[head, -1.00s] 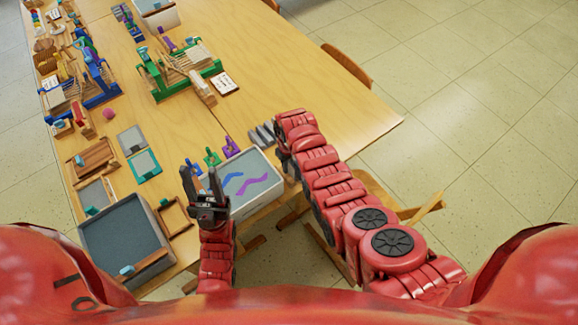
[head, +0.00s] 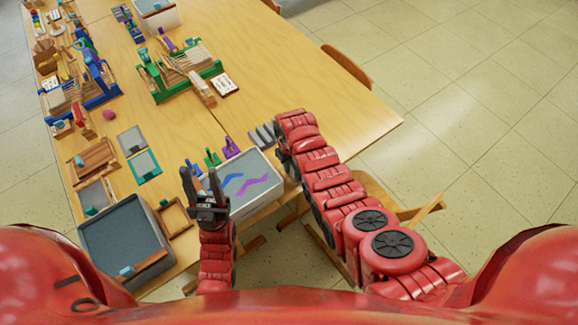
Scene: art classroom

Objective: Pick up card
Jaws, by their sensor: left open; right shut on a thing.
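My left gripper (head: 200,177) is open and empty, its two dark fingers pointing up the picture. It shows in front of the left side of a pale box with blue and purple wavy marks on top. My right arm reaches over the table's right edge and bends down at its far end. Its gripper is hidden behind the arm, and so is anything in it. A small white card with dark marks (head: 224,83) lies on the table beside the green loom. Another white card (head: 50,82) lies by the blue loom. I cannot tell which card the task means.
The pale box (head: 262,172) stands at the table's near edge. A green loom (head: 174,88) and a blue loom (head: 103,97) stand farther back. A grey tray (head: 125,236) sits at the near left. The wooden table (head: 320,112) is clear at the right.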

